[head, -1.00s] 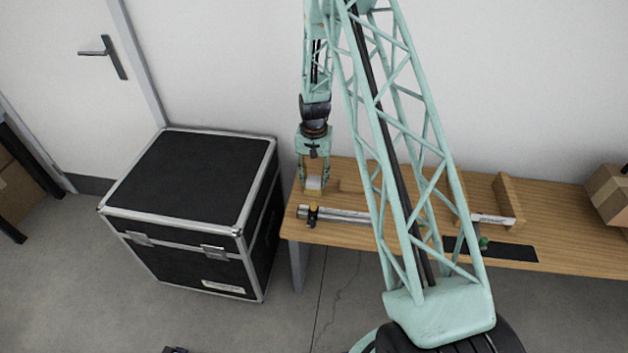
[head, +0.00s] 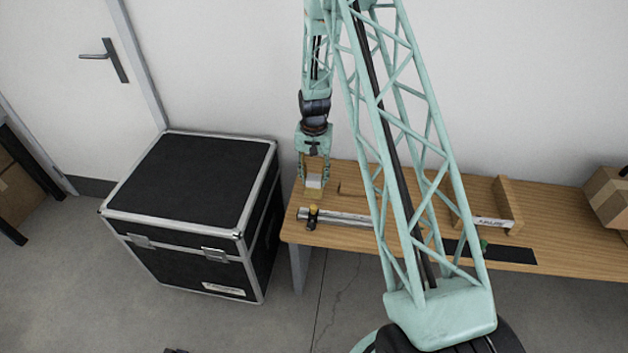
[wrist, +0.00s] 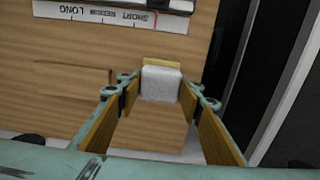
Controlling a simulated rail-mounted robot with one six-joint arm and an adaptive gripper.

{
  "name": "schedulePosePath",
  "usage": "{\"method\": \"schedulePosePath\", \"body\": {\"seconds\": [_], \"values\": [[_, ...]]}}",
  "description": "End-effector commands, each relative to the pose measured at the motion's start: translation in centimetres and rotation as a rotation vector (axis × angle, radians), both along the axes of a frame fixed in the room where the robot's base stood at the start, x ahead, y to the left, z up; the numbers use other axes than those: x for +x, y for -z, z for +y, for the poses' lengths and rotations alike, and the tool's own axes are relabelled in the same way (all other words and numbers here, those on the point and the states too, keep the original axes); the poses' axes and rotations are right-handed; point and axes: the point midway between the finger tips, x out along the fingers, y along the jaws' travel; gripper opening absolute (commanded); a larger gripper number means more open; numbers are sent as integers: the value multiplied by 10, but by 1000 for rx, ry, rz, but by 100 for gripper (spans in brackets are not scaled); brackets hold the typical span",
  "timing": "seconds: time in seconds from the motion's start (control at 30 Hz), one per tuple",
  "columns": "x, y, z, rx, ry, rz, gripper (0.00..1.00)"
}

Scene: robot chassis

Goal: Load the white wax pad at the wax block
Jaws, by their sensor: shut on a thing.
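The white wax pad (wrist: 160,84) is a small pale block between my fingertips in the wrist view, with a tan wooden edge (wrist: 162,62) showing behind it. My gripper (wrist: 162,92) is shut on the pad, its two wood-lined fingers on either side. In the head view my gripper (head: 314,178) points down over the left end of the wooden table, and the white pad (head: 314,182) shows between its fingers with tan wood around it. I cannot tell which piece is the wax block, or whether the pad touches the table.
A ruler strip marked SHORT and LONG (wrist: 105,15) shows in the wrist view. A wooden holder (head: 508,204), black mat (head: 510,252) and cardboard box (head: 608,196) are right. A black case (head: 190,185) stands left.

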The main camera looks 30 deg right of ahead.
Motion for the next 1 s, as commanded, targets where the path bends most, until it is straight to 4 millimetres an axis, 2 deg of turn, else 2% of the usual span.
{"method": "schedulePosePath", "body": {"seconds": [0.7,1.0], "values": [[0,-36,0,0,0,0,25],[0,-44,0,0,0,0,25]]}}
